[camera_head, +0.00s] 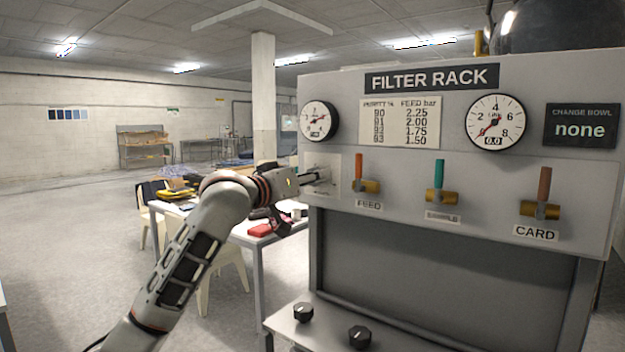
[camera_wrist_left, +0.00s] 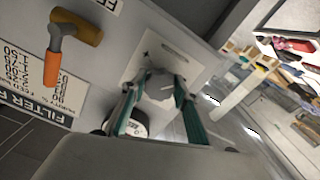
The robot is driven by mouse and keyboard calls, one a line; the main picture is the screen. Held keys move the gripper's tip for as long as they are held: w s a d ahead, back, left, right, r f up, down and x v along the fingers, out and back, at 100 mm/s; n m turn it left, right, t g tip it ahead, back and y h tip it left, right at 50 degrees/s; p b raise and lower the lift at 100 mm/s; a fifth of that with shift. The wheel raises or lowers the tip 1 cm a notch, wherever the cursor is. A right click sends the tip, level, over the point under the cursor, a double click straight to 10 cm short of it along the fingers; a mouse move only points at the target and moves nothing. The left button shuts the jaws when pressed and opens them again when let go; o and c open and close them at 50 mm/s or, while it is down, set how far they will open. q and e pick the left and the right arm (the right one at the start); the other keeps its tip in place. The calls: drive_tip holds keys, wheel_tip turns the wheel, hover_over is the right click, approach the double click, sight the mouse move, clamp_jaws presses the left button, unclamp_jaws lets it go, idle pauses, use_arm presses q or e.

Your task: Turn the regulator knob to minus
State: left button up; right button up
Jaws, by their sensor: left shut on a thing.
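The regulator knob (camera_wrist_left: 160,86) is a grey round knob with a pale pointer line, on a light plate (camera_wrist_left: 176,50) with a plus-like mark in the left wrist view. My left gripper (camera_wrist_left: 158,100) has its teal-edged fingers on either side of the knob and is shut on it. In the head view my left gripper (camera_head: 318,178) reaches the same plate (camera_head: 327,163) at the panel's left end, and the fingers hide the knob there. The left gauge (camera_head: 319,121) sits above the plate. My right gripper is not in view.
The FILTER RACK panel (camera_head: 450,110) carries orange FEED (camera_head: 359,166), teal (camera_head: 438,174) and brown CARD (camera_head: 544,184) lever valves right of the knob. A second gauge (camera_head: 496,121) is above them. Two black knobs (camera_head: 303,312) (camera_head: 360,337) are on the lower ledge. A cluttered table (camera_head: 250,238) stands behind my left arm.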

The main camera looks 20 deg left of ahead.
use_arm(q)
drive_tip(key=o, duration=1.1)
drive_tip(key=v, duration=1.2)
